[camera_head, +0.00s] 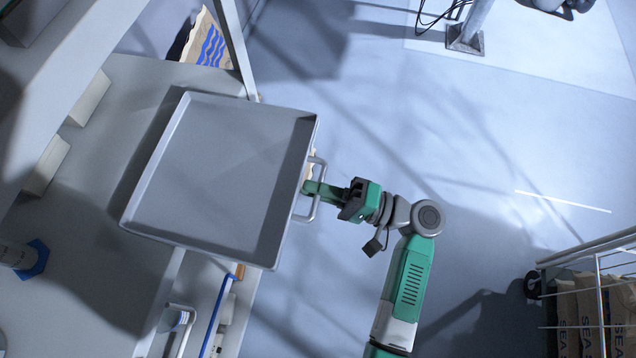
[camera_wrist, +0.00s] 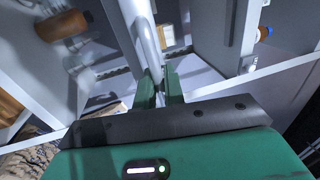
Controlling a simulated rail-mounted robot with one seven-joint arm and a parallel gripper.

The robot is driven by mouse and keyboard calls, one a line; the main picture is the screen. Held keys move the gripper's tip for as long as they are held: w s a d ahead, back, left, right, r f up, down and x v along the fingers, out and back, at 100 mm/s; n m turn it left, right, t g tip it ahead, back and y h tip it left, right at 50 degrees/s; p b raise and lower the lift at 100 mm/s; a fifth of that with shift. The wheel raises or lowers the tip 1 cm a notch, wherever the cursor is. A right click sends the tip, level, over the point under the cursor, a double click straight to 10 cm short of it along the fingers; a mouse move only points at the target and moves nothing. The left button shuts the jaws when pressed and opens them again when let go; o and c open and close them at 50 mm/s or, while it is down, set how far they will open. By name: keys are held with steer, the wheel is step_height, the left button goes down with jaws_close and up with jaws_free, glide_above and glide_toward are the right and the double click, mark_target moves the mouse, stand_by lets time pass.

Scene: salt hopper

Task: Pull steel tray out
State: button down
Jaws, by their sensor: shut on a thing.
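The steel tray (camera_head: 215,175) is a shallow grey square pan, empty, seen from above in the head view. It lies slightly turned over the grey bench, and its right side reaches past the bench edge. A bar handle (camera_head: 314,205) sticks out from its right side. My gripper (camera_head: 312,188) comes in from the right and is shut on this handle. In the wrist view the green fingers (camera_wrist: 159,88) close around the pale handle bar (camera_wrist: 146,40). Part of the handle is hidden by the fingers.
The grey bench (camera_head: 90,250) runs along the left, with a blue-based cylinder (camera_head: 20,257) on it. A frame post (camera_head: 234,45) stands near the tray's upper right corner. A cart with brown sacks (camera_head: 590,310) is at the lower right. The floor (camera_head: 420,130) to the right is open.

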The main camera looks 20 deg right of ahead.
steer(key=c, duration=1.9)
jaws_free()
steer(key=p+v, duration=0.1)
steer(key=v, duration=0.6)
steer(key=shift+s+d, duration=0.25)
steer(key=shift+d, duration=0.05)
